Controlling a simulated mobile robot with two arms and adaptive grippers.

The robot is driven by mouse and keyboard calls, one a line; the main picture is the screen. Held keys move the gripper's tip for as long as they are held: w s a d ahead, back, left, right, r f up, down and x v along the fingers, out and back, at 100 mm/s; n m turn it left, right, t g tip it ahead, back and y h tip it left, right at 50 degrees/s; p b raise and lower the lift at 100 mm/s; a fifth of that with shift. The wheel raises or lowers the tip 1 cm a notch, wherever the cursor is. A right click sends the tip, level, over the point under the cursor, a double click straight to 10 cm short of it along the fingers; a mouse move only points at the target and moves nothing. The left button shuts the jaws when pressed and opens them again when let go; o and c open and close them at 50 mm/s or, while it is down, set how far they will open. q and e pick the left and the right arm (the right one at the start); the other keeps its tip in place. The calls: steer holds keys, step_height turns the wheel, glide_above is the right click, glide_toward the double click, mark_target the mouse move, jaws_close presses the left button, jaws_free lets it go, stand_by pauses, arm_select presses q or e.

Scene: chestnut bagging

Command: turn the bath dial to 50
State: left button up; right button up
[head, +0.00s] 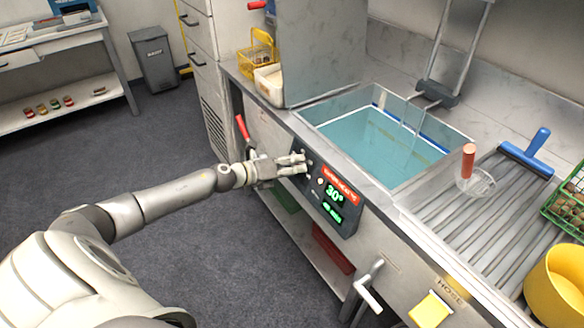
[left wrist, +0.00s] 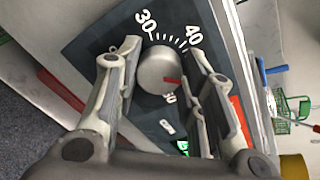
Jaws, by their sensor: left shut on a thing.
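The bath dial (left wrist: 156,70) is a round grey knob on a dark panel, between my left gripper's fingers in the left wrist view. Its red pointer (left wrist: 173,81) points right and slightly down, between the 40 mark (left wrist: 193,36) and a partly hidden number at the lower side that looks like 50 (left wrist: 170,98). The 30 mark (left wrist: 146,20) is at the top. My left gripper (head: 304,164) is shut on the dial, which it mostly hides in the head view. The control panel (head: 335,197) shows green digits reading 30°. My right gripper is not in view.
The water bath (head: 380,140) lies behind the panel. A red-handled lever (head: 242,128) is left of my gripper. A ribbed drainboard (head: 470,222) with a blue squeegee (head: 528,152) and a yellow bowl (head: 556,285) are at right. The floor (head: 230,245) in front is clear.

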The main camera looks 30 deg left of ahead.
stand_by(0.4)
arm_select(q)
steer(key=o, duration=1)
steer(key=shift+s, duration=0.1)
steer(key=v, duration=1.2)
stand_by(0.5)
